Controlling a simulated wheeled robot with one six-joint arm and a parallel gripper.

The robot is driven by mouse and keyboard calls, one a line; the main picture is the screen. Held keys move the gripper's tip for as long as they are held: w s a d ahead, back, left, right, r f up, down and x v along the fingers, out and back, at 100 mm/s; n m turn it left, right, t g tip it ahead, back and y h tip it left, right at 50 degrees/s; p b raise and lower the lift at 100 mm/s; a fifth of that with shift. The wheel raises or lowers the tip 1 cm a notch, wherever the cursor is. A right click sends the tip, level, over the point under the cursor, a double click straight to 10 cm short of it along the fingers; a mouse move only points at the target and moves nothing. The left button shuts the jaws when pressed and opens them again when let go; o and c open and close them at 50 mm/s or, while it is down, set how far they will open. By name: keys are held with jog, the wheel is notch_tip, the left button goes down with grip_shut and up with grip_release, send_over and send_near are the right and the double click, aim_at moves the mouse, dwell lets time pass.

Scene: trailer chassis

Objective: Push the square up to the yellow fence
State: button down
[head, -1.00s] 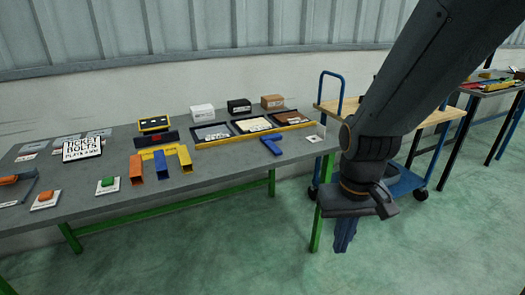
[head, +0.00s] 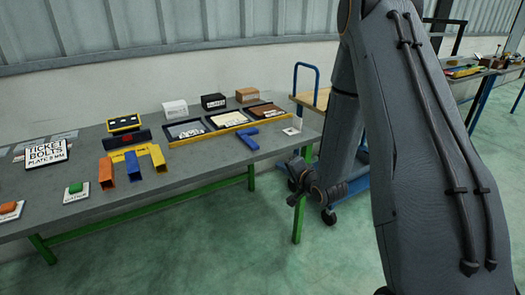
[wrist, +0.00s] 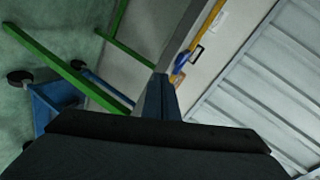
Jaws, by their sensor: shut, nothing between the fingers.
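The blue L-shaped square (head: 248,138) lies flat on the grey workbench, near its right end. The yellow fence (head: 212,133) is a long strip behind and left of it, along the front of the trays. A narrow gap of bench seems to show between them. My gripper (head: 293,200) is shut and empty, off the bench's front right corner and apart from the square. In the wrist view, my gripper's fingers (wrist: 160,97) are together; a blue piece, likely the square (wrist: 181,63), and the yellow strip (wrist: 205,30) show past them.
Several trays (head: 228,120) stand behind the fence, with boxes (head: 214,102) at the back. Orange, blue and yellow channel pieces (head: 133,162) stand to the left. A small white plate (head: 291,131) lies at the right corner. A blue cart (head: 345,190) stands beyond the bench's end.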

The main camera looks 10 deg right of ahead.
jog(key=m+t, duration=0.1)
jog(key=m+t+y+p, duration=0.2)
jog(key=p, duration=0.1)
send_near(257, 146)
jog(key=x, duration=0.5)
jog(key=shift+w+r, duration=0.2)
jog(key=shift+w, duration=0.25)
jog(key=b+x, duration=0.3)
jog(key=x, duration=0.1)
jog(key=shift+f, duration=0.1)
jog(key=shift+r, duration=0.3)
jog(key=shift+w+a, duration=0.1)
